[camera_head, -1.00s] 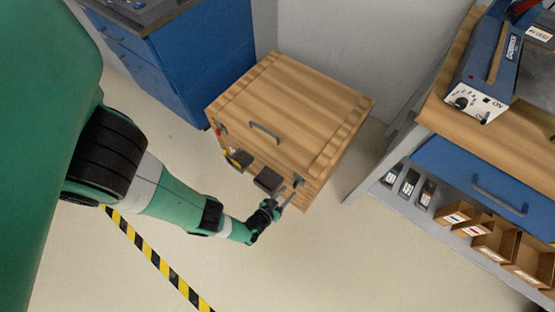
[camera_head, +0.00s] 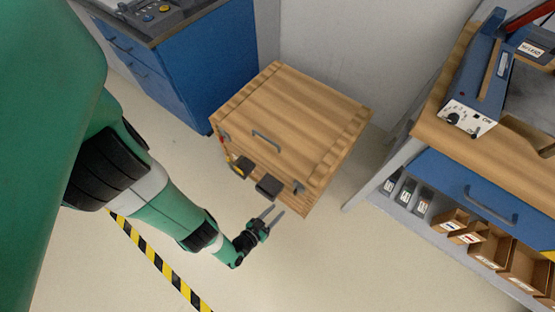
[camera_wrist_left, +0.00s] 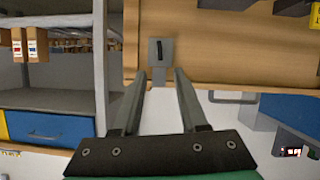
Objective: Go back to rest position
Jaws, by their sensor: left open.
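My left gripper (camera_head: 272,213) is open and empty in the head view, just in front of the near side of the wooden covered cart (camera_head: 300,110). Its two fingers are apart, with nothing between them. The cart's lid is down, with a grey handle (camera_head: 266,139) on top. In the left wrist view the open left gripper (camera_wrist_left: 160,78) points toward the wooden side of the cart (camera_wrist_left: 225,65), where a grey latch plate (camera_wrist_left: 161,50) shows just beyond the fingertips. My right gripper is not in view.
A blue cabinet (camera_head: 195,70) stands behind the cart at upper left. A workbench with a blue drawer (camera_head: 470,185) and open cardboard boxes (camera_head: 465,232) is at right. Yellow-black floor tape (camera_head: 155,262) runs below my left arm. The floor in front of the cart is clear.

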